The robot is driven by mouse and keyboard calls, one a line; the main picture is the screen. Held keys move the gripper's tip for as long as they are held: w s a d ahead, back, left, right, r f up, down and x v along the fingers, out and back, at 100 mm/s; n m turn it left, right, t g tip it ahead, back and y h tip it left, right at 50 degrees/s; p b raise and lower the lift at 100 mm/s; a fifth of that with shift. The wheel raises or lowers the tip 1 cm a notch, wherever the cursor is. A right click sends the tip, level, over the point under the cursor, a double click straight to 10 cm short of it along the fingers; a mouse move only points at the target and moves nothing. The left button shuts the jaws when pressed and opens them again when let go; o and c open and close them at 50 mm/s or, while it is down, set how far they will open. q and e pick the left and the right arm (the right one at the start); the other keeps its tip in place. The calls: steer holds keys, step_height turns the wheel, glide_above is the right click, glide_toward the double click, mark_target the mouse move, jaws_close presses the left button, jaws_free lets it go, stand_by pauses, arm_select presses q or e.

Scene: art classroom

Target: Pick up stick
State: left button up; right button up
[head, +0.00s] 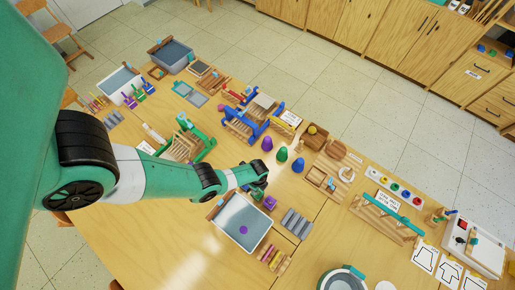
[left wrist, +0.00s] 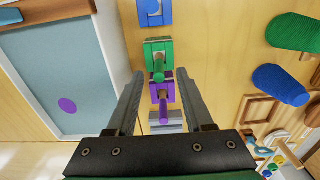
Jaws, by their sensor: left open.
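A blue block (left wrist: 153,12) is farther up the picture. My left gripper (left wrist: 158,77) is open and empty, its fingers on either side of the purple and green sticks in the picture. I cannot tell its height above them. In the head view my left gripper (head: 258,182) is beside the purple block (head: 270,202) and partly hides the row.
A tray (head: 243,222) with a purple disc lies beside the row, and grey ridged blocks (head: 297,223) are at its right. Purple, blue and green cones (head: 282,154) stand farther back. A green wooden rack (head: 185,142) is at the left. Bare table lies right of the grey blocks.

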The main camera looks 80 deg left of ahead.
arm_select(q)
step_height(320, 180, down, 5)
steer(key=b, duration=0.4)
steer(key=shift+f+b, duration=0.15)
steer(key=shift+b, duration=0.2)
steer(key=shift+r, duration=0.2)
steer(key=shift+c, duration=0.2)
jaws_close()
